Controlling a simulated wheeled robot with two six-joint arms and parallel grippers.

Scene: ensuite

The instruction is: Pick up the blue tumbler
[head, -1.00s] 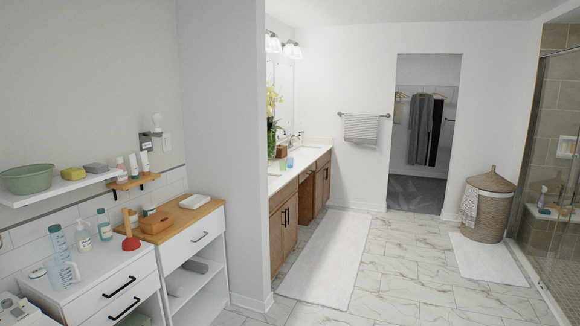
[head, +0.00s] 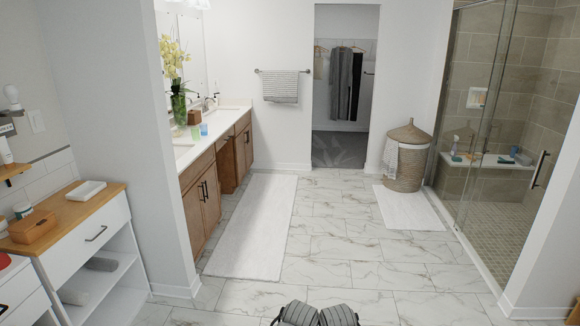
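A small light-blue tumbler (head: 204,129) stands upright on the white vanity counter (head: 235,107) in the head view, left of centre and some way off. A green cup (head: 195,132) stands just left of it, close to it. The tumbler is small in the picture but looks unobstructed. Neither my left nor my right gripper can be made out in the head view.
Dark grey ribbed shapes (head: 316,315), unidentified, are cut off at the bottom edge. A wall end and wooden-topped cabinet (head: 97,205) stand left. A wicker basket (head: 407,160) stands right.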

